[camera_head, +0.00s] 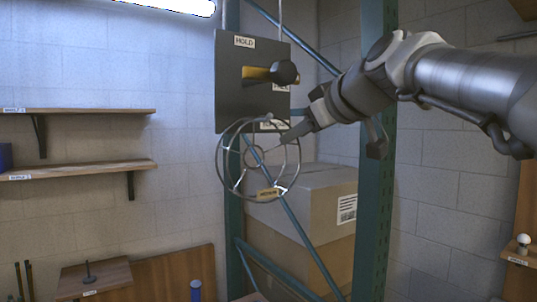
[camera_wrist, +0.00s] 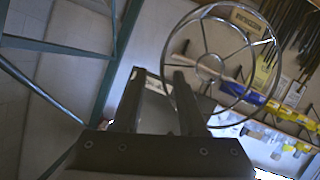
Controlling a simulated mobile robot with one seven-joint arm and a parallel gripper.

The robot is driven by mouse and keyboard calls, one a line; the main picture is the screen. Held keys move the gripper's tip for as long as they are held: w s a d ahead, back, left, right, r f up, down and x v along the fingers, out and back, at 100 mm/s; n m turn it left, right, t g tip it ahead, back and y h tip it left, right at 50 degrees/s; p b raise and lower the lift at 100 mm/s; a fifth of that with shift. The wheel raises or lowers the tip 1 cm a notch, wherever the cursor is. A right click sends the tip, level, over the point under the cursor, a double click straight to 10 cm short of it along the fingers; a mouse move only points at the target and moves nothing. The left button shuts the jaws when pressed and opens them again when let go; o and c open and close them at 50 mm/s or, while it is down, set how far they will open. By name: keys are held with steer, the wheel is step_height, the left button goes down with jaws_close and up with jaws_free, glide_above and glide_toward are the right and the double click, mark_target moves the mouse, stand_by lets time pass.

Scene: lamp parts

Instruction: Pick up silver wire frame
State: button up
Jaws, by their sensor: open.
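The frame (camera_wrist: 279,62) shows there as a spoked ring beyond and right of the fingers, overlapping the right finger. I cannot tell whether they touch.
A dark panel (camera_head: 228,85) marked HOLD carries a yellow peg with a dark knob (camera_head: 284,72), close above my gripper. Teal rack posts (camera_head: 376,220) and cardboard boxes (camera_head: 330,235) stand behind. Wall shelves (camera_head: 80,170) are at left. A small bulb (camera_head: 523,240) sits at far right.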

steer(key=x, duration=0.3)
steer(key=shift+a+f+p, duration=0.1)
steer(key=shift+p, duration=0.2)
steer(key=shift+c, duration=0.3)
jaws_close()
stand_by(0.9)
